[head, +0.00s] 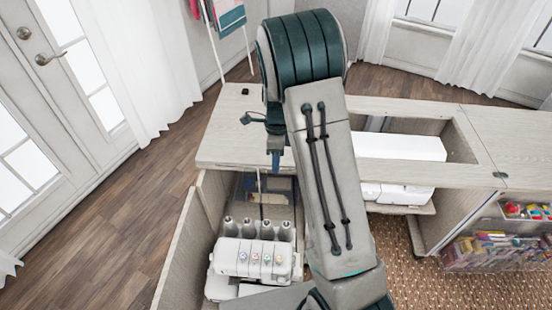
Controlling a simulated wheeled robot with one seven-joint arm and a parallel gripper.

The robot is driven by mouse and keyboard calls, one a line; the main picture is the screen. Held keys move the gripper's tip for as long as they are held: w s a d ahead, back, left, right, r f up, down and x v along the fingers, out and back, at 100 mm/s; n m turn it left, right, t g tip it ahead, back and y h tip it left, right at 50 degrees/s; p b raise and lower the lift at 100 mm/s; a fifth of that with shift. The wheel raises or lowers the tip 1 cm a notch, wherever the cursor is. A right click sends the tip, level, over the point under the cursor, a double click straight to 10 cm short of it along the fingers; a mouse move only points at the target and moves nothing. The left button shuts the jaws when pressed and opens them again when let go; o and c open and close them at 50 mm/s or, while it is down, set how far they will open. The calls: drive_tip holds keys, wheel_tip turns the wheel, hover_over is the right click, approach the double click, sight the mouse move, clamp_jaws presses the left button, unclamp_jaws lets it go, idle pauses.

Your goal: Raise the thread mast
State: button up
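A white overlock sewing machine (252,260) with coloured dials sits low inside the left compartment of the cabinet. Several grey thread cones (248,229) stand in a row behind its front. A thin upright rod (260,190), which looks like the thread mast, rises behind the cones toward the tabletop's front edge. My gripper (275,163) points down just right of the rod's upper end in the picture. Only a narrow dark part of it shows, so its opening and any contact with the rod cannot be told. My arm hides the area to the right.
The pale cabinet top (225,130) overhangs the compartment. An open cabinet panel (178,250) bounds it at the left. A white sewing machine (400,150) sits in the tabletop opening at the right. Clear bins (500,248) hold supplies at far right. Wooden floor is free at the left.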

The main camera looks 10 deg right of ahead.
drive_tip(key=shift+r, duration=0.1)
wheel_tip(320, 180, up, 14)
drive_tip(key=w+b, duration=0.1)
drive_tip(key=w, duration=0.1)
drive_tip(key=shift+w+d+f, duration=0.25)
drive_tip(key=shift+d, duration=0.15)
drive_tip(key=s+r+n+t, duration=0.2)
drive_tip(key=s+n, duration=0.9)
drive_tip(key=s, duration=0.1)
drive_tip(key=s+r+n+t, duration=0.1)
drive_tip(key=s+n+t, duration=0.2)
drive_tip(key=s+n, duration=0.7)
drive_tip(key=s, duration=0.3)
drive_tip(key=shift+r+n+h, duration=0.3)
drive_tip(key=shift+r+n, duration=0.05)
drive_tip(key=shift+n, duration=0.05)
drive_tip(key=shift+d, duration=0.25)
